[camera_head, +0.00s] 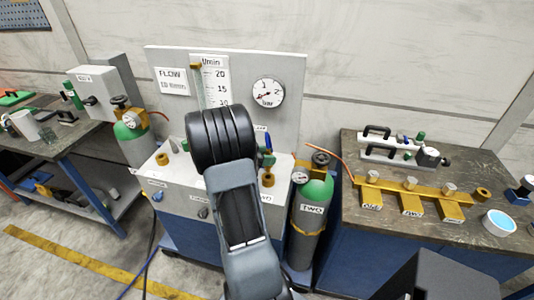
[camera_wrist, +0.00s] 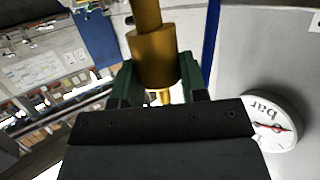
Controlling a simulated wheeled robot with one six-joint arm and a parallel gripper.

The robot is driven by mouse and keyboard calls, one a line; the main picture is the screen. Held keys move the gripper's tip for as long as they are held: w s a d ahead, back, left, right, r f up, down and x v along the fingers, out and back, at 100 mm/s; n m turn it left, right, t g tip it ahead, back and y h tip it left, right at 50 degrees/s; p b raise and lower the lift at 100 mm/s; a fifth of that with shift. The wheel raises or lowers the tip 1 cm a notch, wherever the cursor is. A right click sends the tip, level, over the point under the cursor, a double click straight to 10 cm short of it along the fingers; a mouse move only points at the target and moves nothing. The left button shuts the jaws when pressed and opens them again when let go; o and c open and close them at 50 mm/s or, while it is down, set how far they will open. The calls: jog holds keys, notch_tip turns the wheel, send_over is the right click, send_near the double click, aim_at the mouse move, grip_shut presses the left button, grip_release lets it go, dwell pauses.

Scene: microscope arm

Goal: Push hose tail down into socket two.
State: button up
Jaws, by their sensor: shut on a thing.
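In the wrist view my gripper (camera_wrist: 158,80) is shut on a brass hose tail (camera_wrist: 153,58), with a dark green finger on each side of its wide collar. A narrower brass shaft runs up out of the picture, and a thin brass tip shows below between the fingers. Brass fittings stand on the white bench top (camera_head: 200,200), one at the left (camera_head: 162,159) and one at the right (camera_head: 268,180). The middle of this top is hidden behind my arm, and I cannot tell which fitting is socket two.
A panel with a flow scale (camera_head: 215,80) and a bar gauge (camera_head: 268,93) rises behind the bench. A green-topped cylinder marked TWO (camera_head: 312,208) stands at its right, another cylinder (camera_head: 131,130) at its left. The right table carries a yellow rack (camera_head: 411,190) with labelled blocks.

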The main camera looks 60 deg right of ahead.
jog(key=shift+f, duration=0.85)
jog(key=shift+b, duration=0.3)
jog(key=shift+p, duration=1.2)
dwell(1.0)
jog(key=shift+f+b, duration=0.8)
jog(key=shift+f, duration=0.95)
jog(key=shift+r, duration=0.2)
jog(key=shift+r+p, duration=1.3)
jog(key=shift+p, duration=0.15)
jog(key=shift+p, duration=0.6)
dwell(0.7)
